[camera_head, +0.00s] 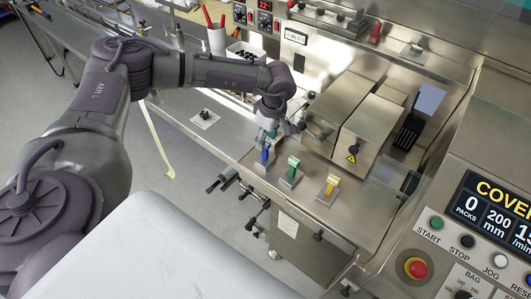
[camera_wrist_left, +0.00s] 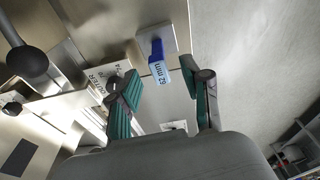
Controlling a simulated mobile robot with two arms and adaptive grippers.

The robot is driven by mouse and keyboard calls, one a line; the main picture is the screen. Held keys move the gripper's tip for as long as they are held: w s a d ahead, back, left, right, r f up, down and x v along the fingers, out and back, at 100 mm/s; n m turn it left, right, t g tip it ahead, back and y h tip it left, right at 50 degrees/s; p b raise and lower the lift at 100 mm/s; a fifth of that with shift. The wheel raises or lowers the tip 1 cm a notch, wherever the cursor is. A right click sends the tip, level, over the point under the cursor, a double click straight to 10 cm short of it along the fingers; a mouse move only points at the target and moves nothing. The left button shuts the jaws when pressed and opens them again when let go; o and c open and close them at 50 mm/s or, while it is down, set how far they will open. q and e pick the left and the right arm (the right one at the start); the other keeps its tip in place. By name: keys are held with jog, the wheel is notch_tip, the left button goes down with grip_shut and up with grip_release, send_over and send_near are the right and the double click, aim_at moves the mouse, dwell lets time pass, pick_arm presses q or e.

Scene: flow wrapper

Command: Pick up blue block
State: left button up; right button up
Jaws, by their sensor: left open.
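The blue block (camera_head: 265,154) stands on a small square metal plate at the left of a row with a green block (camera_head: 293,164) and a yellow block (camera_head: 331,185). My left gripper (camera_head: 267,133) is just above the blue block in the head view and partly covers it. The fingers look empty. My right gripper is in neither view.
Steel machine housings (camera_head: 371,125) stand right of the blocks. Black-knobbed rods (camera_head: 250,192) stick out below the table edge. A white cup with red pens (camera_head: 217,40) is at the back. A control panel with a red button (camera_head: 415,267) is at lower right. Floor is open on the left.

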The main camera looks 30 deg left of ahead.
aim_at(265, 152)
pick_arm(q)
jog(key=shift+a+f, duration=0.2)
jog(key=shift+f, duration=1.05)
grip_shut()
